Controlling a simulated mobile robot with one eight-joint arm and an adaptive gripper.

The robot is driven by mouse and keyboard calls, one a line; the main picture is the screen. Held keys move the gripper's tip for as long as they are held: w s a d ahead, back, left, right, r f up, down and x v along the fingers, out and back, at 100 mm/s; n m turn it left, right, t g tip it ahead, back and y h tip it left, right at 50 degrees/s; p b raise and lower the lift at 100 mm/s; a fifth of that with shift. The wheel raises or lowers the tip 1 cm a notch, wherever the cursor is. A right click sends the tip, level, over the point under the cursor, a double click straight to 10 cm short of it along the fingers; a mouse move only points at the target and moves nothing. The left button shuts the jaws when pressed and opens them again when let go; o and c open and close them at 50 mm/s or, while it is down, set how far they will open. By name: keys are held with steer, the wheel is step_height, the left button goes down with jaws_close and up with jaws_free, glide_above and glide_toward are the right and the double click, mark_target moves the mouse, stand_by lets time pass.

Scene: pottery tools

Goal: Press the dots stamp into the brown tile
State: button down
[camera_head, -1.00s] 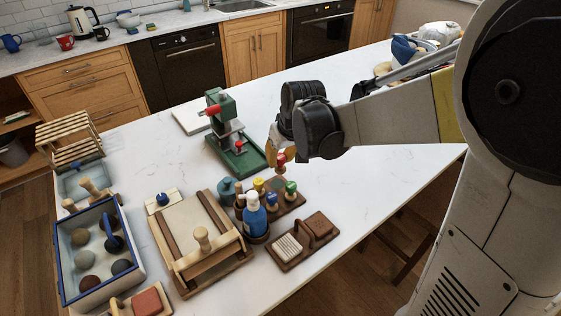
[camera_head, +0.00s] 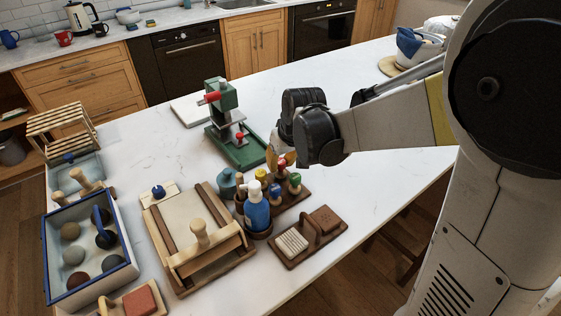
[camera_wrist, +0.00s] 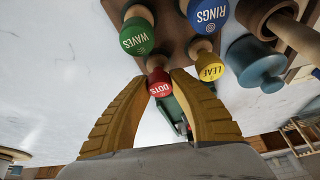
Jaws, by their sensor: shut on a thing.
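The dots stamp (camera_wrist: 160,84) has a red knob lettered DOTS. In the head view the red knob (camera_head: 281,165) is among the other stamps at the back right of the brown stamp rack (camera_head: 293,204). My gripper (camera_wrist: 160,79) is shut on this knob, its two yellow fingers on either side. The brown tile (camera_head: 325,218) lies at the right end of a dark wooden tray (camera_head: 283,257), in front of the rack. Marks on the tile are too small to tell.
Green WAVES (camera_wrist: 137,38), blue RINGS (camera_wrist: 208,14) and yellow LEAF (camera_wrist: 209,66) stamps stand close by. A blue bottle (camera_head: 257,213) is left of them, a green press (camera_head: 235,145) behind. A pale block (camera_head: 291,242) shares the tile's tray. Table right of the rack is clear.

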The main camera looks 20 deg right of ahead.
steer(key=shift+f, duration=0.25)
stand_by(0.5)
steer(key=c, duration=1.2)
jaws_free()
